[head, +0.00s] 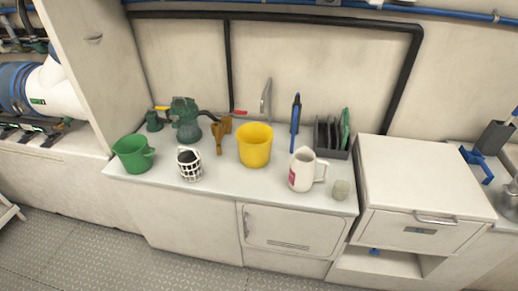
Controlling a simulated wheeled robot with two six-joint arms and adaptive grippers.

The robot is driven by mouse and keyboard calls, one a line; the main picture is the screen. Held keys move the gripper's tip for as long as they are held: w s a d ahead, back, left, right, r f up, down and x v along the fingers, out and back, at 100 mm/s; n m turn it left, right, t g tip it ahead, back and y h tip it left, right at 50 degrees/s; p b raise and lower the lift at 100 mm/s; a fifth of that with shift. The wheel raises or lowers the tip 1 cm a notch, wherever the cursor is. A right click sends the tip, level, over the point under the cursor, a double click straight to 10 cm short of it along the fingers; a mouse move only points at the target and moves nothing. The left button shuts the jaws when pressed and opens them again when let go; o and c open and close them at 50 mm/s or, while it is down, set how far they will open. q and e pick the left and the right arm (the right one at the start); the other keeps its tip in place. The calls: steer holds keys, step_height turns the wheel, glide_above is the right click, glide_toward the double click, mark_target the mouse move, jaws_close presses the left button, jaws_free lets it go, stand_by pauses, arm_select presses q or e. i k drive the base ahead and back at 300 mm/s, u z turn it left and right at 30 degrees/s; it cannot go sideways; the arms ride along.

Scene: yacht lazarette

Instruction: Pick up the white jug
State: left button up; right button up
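The white jug (302,169) stands upright on the light counter (220,185), right of the middle and near the front edge. It has a red mark low on its left side, and its handle points right. Neither of my grippers shows in the head view.
A white drawer cabinet (420,175) rises at right. The floor in front is clear.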

mark_target(303, 167)
steer(key=u, duration=3.1)
steer(key=k, duration=1.1)
steer(key=z, duration=1.65)
